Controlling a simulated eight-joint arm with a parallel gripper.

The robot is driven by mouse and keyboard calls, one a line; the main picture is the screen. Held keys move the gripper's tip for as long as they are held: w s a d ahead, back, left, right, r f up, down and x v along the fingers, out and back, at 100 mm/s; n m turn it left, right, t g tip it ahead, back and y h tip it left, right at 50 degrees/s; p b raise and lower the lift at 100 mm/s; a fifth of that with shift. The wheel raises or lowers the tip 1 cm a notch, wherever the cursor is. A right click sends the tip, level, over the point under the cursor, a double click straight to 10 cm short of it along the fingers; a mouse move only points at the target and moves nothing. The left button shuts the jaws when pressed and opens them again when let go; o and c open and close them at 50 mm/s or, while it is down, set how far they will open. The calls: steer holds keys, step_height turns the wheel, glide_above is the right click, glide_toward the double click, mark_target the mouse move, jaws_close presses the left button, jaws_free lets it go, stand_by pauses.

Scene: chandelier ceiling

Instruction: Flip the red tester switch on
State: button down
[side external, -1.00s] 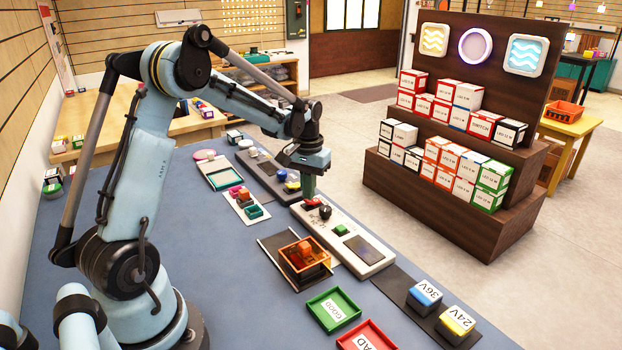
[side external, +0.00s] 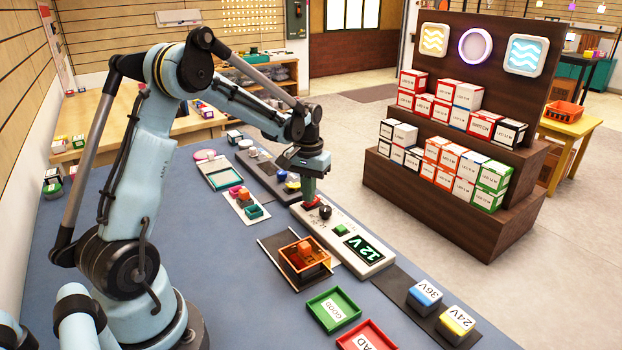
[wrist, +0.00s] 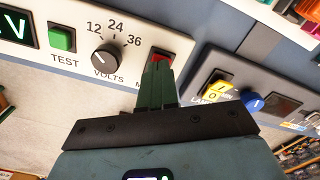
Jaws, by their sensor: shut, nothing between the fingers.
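The tester (side external: 335,238) is a long pale panel on the blue bench. Its display (side external: 361,248) is lit and reads 12 V in green. The red switch (wrist: 161,54) sits at one end of the panel, partly hidden behind my fingers. In the wrist view my gripper (wrist: 158,72) is shut and empty, with its fingertips at the red switch, seemingly touching it. In the side view my gripper (side external: 311,204) points down over that end of the tester. A black volts knob (wrist: 106,58) and a green TEST button (wrist: 62,38) are beside the switch.
A dark panel with a yellow switch and blue knob (wrist: 254,102) lies next to the tester. An open orange-edged box (side external: 304,260), a green GOOD tray (side external: 334,309) and a red tray (side external: 367,337) stand nearer the front. Blocks marked 36V (side external: 424,294) and 24V (side external: 456,324) are at right.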

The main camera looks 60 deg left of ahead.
step_height(320, 180, up, 7)
steer(key=shift+f, duration=0.15)
stand_by(0.6)
steer(key=s+d+r+m+t, duration=0.1)
steer(key=s+d+m+t, duration=0.2)
steer(key=s+d, duration=0.3)
steer(key=s+d+r+m+t, duration=0.2)
steer(key=s+d, duration=0.4)
steer(key=d, duration=0.6)
steer(key=shift+d+m+t, duration=0.25)
steer(key=shift+m+t, duration=0.25)
steer(key=shift+t, duration=0.6)
